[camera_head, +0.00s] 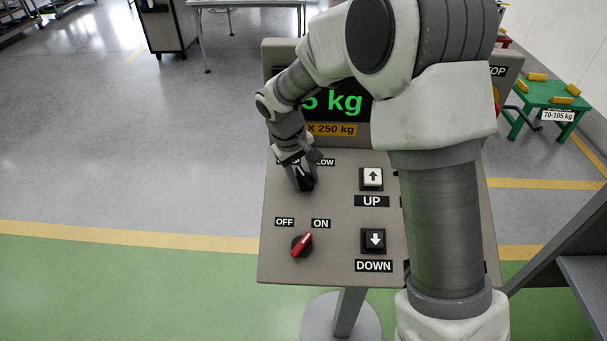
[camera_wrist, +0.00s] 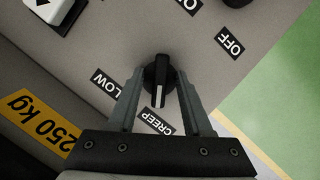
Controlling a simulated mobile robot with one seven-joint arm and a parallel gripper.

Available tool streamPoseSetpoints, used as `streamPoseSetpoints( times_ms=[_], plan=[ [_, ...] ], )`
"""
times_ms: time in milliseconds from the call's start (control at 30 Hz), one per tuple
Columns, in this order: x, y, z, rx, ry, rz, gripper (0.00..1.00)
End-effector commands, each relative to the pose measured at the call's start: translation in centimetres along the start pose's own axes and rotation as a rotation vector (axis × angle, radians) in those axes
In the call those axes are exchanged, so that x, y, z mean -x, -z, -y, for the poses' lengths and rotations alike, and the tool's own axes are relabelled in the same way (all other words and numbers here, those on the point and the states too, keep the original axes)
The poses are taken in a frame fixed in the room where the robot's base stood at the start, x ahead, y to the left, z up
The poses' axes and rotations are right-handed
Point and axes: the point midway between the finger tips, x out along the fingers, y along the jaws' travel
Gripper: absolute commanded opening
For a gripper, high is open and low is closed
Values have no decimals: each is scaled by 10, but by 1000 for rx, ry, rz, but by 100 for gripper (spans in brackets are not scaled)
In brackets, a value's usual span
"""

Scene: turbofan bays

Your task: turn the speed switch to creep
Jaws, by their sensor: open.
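The speed switch is a black round knob with a white pointer mark (camera_wrist: 158,78), standing between my gripper's fingertips in the wrist view. Its mark points down in that view, toward the CREEP label (camera_wrist: 155,122). The SLOW label (camera_wrist: 106,87) lies to the left, its first letter hidden by a finger. My gripper (camera_wrist: 159,74) is open, one finger on each side of the knob; I cannot tell whether either touches it. In the head view my gripper (camera_head: 299,172) is down at the switch (camera_head: 306,184) and partly covers the CREEP label.
Below the switch is a red ON/OFF switch (camera_head: 301,245). To its right are the UP button (camera_head: 371,178) and the DOWN button (camera_head: 375,240). A display (camera_head: 345,103) stands behind the sloped panel. My arm hides the panel's right part. A green table (camera_head: 548,94) stands at right.

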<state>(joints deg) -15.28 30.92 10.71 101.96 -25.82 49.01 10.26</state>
Motion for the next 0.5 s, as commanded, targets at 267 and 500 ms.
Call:
streamPoseSetpoints(
  times_ms=[267, 500],
  plan=[
    [24, 1, 0, -3, -1, -5, 50],
    [82, 2, 0, -1, -1, -7, 50]
  ],
)
